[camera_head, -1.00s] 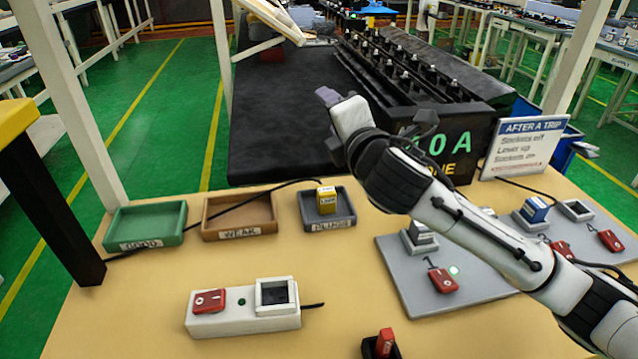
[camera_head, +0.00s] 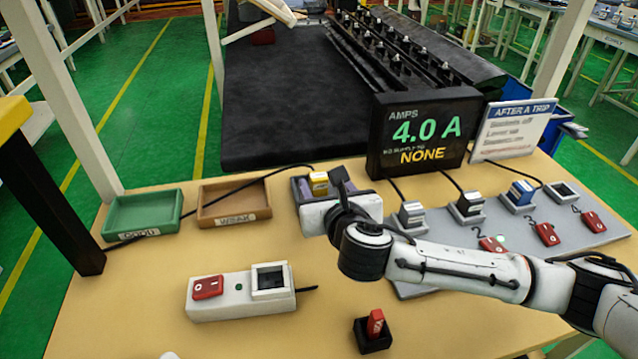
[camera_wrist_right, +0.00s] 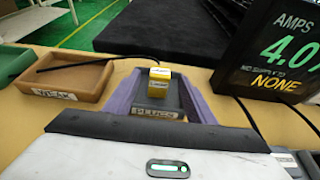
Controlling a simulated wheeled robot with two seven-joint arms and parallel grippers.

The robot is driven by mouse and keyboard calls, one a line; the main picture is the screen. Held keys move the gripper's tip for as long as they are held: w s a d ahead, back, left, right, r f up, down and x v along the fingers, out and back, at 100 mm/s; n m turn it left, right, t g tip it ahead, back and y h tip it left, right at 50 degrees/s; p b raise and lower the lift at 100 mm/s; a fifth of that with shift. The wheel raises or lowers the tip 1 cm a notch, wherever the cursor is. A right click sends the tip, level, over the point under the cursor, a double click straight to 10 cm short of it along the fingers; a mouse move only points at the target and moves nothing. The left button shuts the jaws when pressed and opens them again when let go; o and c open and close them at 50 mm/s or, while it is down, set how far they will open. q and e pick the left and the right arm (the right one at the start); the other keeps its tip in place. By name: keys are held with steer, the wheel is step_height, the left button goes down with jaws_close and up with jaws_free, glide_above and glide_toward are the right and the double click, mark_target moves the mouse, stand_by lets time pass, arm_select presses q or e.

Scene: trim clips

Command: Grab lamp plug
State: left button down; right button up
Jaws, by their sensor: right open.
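The yellow lamp plug (camera_head: 319,182), with a white label, sits in the dark plugs tray (camera_wrist_right: 172,112) at the back of the table. It also shows in the right wrist view (camera_wrist_right: 159,82), with a black cord running off to the left. My right gripper (camera_head: 321,189) is over the tray, its purple fingers spread apart on either side of the plug. In the right wrist view the fingers (camera_wrist_right: 157,90) lie left and right of the plug, with a gap on each side. The gripper hides most of the tray in the head view. My left gripper is not seen.
A green tray (camera_head: 112,229) and a brown tray (camera_head: 212,217) stand left of the plugs tray. The black amps display (camera_head: 376,150) stands close on the right, reading 4.0 A. A white switch unit (camera_head: 232,308) and a small black holder with a red piece (camera_head: 375,323) are in front.

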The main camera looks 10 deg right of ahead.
mark_target(320, 180)
steer(key=shift+x, duration=1.55)
steer(key=shift+r, duration=0.1)
steer(key=shift+c, duration=0.4)
steer(key=c, duration=1.1)
steer(key=shift+r, duration=0.15)
step_height(320, 180, up, 10)
steer(key=shift+p, duration=0.35)
